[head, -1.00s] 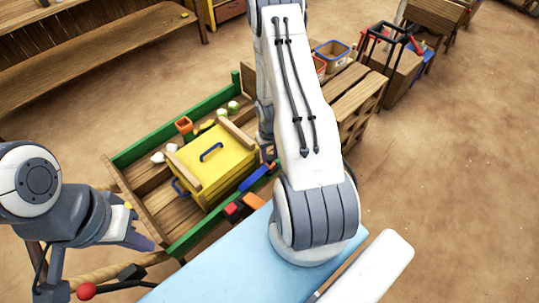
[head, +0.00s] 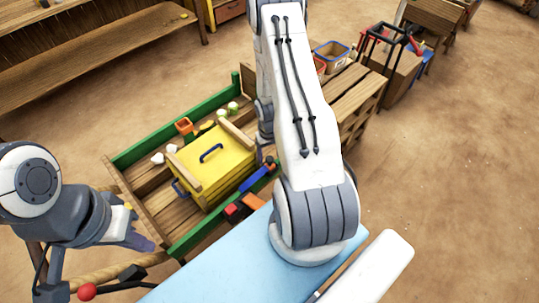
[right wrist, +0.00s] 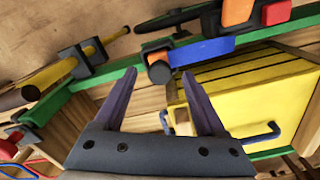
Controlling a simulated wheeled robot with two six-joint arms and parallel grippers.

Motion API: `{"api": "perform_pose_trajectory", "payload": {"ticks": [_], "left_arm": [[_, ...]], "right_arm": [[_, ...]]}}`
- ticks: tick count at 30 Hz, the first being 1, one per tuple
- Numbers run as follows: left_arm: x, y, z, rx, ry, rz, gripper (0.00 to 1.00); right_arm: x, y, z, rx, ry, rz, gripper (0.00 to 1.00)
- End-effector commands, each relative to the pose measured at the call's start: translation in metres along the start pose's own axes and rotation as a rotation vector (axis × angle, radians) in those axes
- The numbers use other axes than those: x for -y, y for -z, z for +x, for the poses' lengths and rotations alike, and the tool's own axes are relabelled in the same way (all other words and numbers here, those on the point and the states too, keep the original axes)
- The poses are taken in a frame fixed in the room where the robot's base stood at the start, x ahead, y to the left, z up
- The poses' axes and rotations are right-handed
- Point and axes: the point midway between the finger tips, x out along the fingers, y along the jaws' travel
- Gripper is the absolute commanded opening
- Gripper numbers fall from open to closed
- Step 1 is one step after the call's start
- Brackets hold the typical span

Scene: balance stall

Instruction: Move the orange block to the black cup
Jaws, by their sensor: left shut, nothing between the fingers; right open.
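An orange block (head: 254,202) lies by the near edge of the green-railed wooden tray, beside a red block (head: 231,210), in the head view. The right wrist view shows an orange piece (right wrist: 237,12) at the top, probably the same block, with a red piece beside it. I cannot make out a black cup for certain. My left gripper (head: 138,241) is shut and empty at the lower left, apart from the block. My right gripper (right wrist: 159,73) is open and empty above the tray in the right wrist view; my own arm hides it in the head view.
A yellow box (head: 222,150) with a blue handle stands in the tray. A blue piece (head: 255,178) lies on its near side, and an orange cup (head: 184,126) at the far side. A light blue surface (head: 215,262) is in front. Open floor lies to the right.

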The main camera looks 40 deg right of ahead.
Motion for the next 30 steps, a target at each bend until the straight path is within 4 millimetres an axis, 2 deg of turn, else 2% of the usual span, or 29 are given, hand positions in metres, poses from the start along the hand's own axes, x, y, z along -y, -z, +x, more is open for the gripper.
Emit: {"api": "perform_pose_trajectory", "payload": {"ticks": [1,3,12,18,26,29,30], "left_arm": [[-0.001,0.001,-0.009,0.0,0.0,0.0,0.0],[-0.001,0.001,-0.018,0.0,0.0,0.0,0.0],[-0.001,0.001,-0.014,0.0,0.0,0.0,0.0],[-0.001,0.001,-0.013,0.0,0.0,0.0,0.0],[-0.001,0.001,-0.013,0.0,0.0,0.0,0.0],[-0.001,0.001,-0.013,0.0,0.0,0.0,0.0],[-0.001,0.001,-0.013,0.0,0.0,0.0,0.0]], "right_arm": [[0.0,0.001,-0.013,-0.003,-0.001,0.002,0.73],[0.0,0.001,-0.028,-0.004,0.0,0.003,0.73],[0.0,0.001,-0.079,-0.005,-0.001,0.0,0.73],[0.0,0.0,-0.095,-0.002,0.0,0.001,0.73],[0.002,0.001,-0.099,-0.002,0.0,-0.004,0.73],[0.02,0.003,-0.113,-0.008,-0.001,-0.046,0.73],[0.034,0.004,-0.124,-0.013,-0.001,-0.077,0.73]]}}
